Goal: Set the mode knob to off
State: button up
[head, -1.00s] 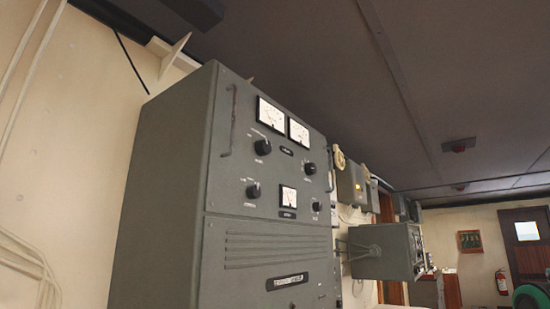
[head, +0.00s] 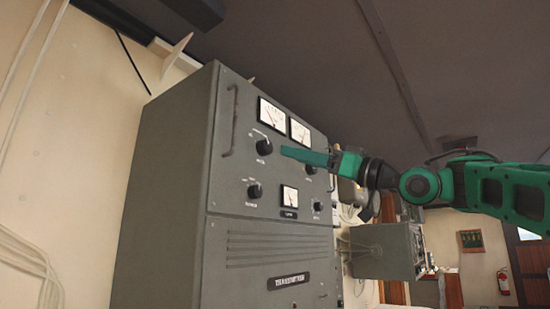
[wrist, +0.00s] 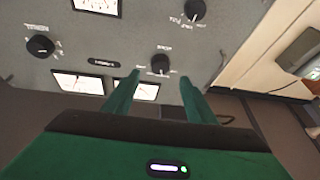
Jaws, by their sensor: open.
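The grey cabinet panel (head: 235,180) carries several black knobs, with labels too small to read surely. The upper-left knob (head: 264,147) sits below the left meter. In the wrist view this knob (wrist: 160,65), seen upside down, shows between my two fingertips. My gripper (head: 284,151) is open and empty, its green fingers pointing at the panel just right of that knob in the head view. In the wrist view my gripper (wrist: 160,76) has a finger on either side of the knob; I cannot tell if they touch it. The knob's exact setting is unclear.
The lower-left knob (head: 254,191), lower-right knob (head: 318,206) and upper-right knob (head: 310,169), partly behind my gripper, are nearby. Two meters (head: 271,113) sit above. A vertical handle (head: 231,122) stands out at the panel's left. A grey box (head: 385,250) juts out beyond the cabinet.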

aim_at(269, 149)
jog(key=x, duration=0.8)
jog(key=c, duration=1)
